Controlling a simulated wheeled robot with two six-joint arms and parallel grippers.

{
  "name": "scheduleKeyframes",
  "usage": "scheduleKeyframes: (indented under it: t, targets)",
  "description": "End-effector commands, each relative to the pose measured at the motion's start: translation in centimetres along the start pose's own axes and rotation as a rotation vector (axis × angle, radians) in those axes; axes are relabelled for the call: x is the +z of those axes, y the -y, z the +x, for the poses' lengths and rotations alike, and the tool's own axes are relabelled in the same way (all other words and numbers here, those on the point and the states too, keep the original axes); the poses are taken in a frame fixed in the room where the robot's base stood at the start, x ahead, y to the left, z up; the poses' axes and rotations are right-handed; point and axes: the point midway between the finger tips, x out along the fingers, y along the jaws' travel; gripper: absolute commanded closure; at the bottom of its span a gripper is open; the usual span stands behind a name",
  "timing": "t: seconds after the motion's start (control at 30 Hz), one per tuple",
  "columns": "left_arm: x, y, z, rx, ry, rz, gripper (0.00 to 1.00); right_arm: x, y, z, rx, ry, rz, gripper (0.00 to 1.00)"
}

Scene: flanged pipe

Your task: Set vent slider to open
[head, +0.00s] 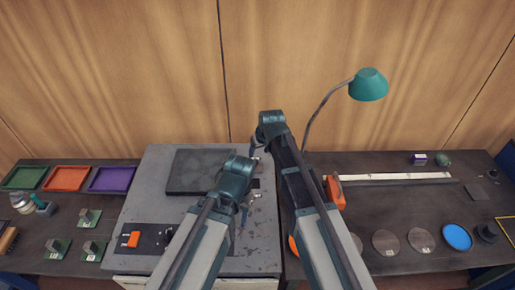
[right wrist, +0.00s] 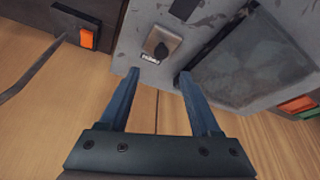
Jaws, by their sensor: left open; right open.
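A dark panel with an orange handle (head: 131,239) lies at the front left of the grey bench top; it looks like the vent slider, but its marks are too small to read. My left gripper (head: 243,213) is open and empty above the right part of the grey top, well to the right of that panel. My right gripper (head: 256,150) is open near the back edge of the grey top, partly hidden by my arm.
A dark square slab (head: 200,172) lies on the grey bench top (head: 150,190). Purple (head: 112,179), orange and green trays stand at the left. The right bench holds a lamp (head: 368,84), a pale strip (head: 395,177) and several discs. A wooden wall stands behind.

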Motion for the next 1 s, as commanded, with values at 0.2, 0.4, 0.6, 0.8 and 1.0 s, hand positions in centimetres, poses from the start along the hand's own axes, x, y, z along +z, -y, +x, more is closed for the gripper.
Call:
scheduleKeyframes:
  t: [0.2,0.4,0.6,0.8,1.0]
  targets:
    - [0.2,0.4,-4.0,0.001,0.001,-0.001,0.50,-0.2,0.0,-4.2,0.000,-0.001,0.000,0.36]
    - [0.3,0.5,-5.0,0.001,0.002,0.001,0.50,-0.1,0.0,-5.4,0.000,-0.001,0.000,0.36]
    - [0.3,0.5,-4.8,0.001,0.002,0.002,0.50,0.0,0.0,-5.3,0.000,-0.001,0.000,0.36]
    - [0.3,0.5,-4.8,0.001,0.002,0.002,0.50,0.0,0.0,-5.3,0.000,-0.001,0.000,0.36]
    - [0.3,0.5,-4.8,0.001,0.002,0.002,0.50,0.0,0.0,-5.3,0.000,-0.001,0.000,0.36]
